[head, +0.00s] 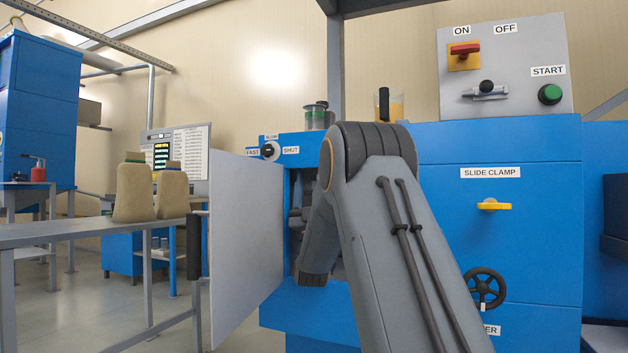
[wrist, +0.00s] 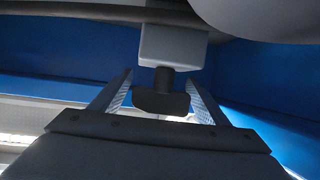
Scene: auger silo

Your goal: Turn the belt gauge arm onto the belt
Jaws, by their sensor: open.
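In the wrist view my gripper (wrist: 158,84) is open, with one finger on each side of a dark knob-like piece (wrist: 161,100). The piece joins a short dark stem under a light grey block (wrist: 174,46). The fingers look apart from it, and I see no firm contact. I cannot tell for sure whether this is the belt gauge arm. The belt cannot be made out in either view. In the head view my arm reaches into the opening of the blue machine (head: 430,190), and my fingers are hidden there.
A grey door (head: 246,240) with a black handle (head: 194,246) stands open left of the opening. Blue walls (wrist: 265,75) close in around my gripper. A yellow slide clamp handle (head: 493,205) and a black handwheel (head: 485,287) are on the machine front. Sacks (head: 137,190) stand on a bench at left.

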